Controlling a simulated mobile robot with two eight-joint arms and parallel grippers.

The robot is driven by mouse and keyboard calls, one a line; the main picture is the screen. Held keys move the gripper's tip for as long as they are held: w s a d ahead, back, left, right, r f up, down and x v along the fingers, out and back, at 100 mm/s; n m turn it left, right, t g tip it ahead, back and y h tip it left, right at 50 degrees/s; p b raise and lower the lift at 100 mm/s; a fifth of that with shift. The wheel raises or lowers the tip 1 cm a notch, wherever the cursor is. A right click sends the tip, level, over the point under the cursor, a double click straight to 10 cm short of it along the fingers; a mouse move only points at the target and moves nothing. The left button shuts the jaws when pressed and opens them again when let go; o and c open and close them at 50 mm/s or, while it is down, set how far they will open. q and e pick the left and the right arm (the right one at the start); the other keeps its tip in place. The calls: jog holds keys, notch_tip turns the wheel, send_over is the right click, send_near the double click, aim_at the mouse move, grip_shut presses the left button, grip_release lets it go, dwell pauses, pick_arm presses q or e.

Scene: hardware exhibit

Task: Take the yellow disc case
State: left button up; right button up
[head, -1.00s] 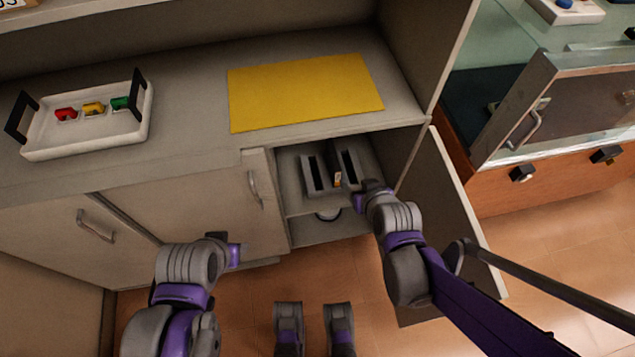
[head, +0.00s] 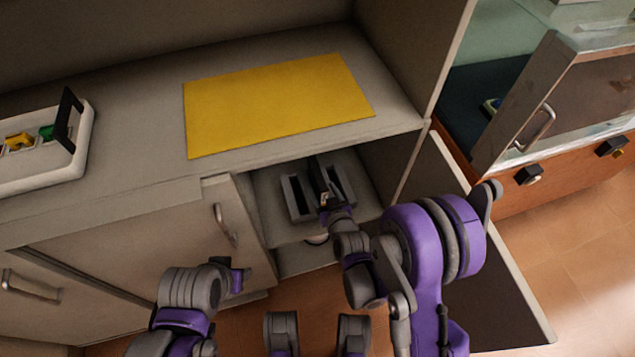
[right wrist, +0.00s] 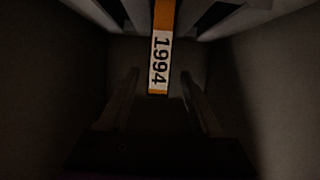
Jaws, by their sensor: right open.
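The yellow disc case (right wrist: 161,60) shows in the right wrist view as a narrow yellow-orange spine with a white label reading 1994. It is upright in a grey rack (head: 298,200) on a shelf inside the open cabinet. In the head view my right gripper mostly hides it. My right gripper (head: 326,192) is open and reaches into the cabinet at the rack. In the right wrist view its two fingers (right wrist: 160,88) appear on either side of the spine's near end, with gaps visible. My left gripper (head: 242,280) is outside the cabinet, low at the left; its jaws are unclear.
The open cabinet door (head: 480,260) stands right of my right arm. The counter edge is above the opening, with a yellow mat (head: 275,105) on top. A white tray (head: 45,175) is at left.

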jog(key=x, duration=0.6)
jog(key=shift+d+f+b, duration=0.15)
jog(key=shift+b, duration=0.2)
grip_shut()
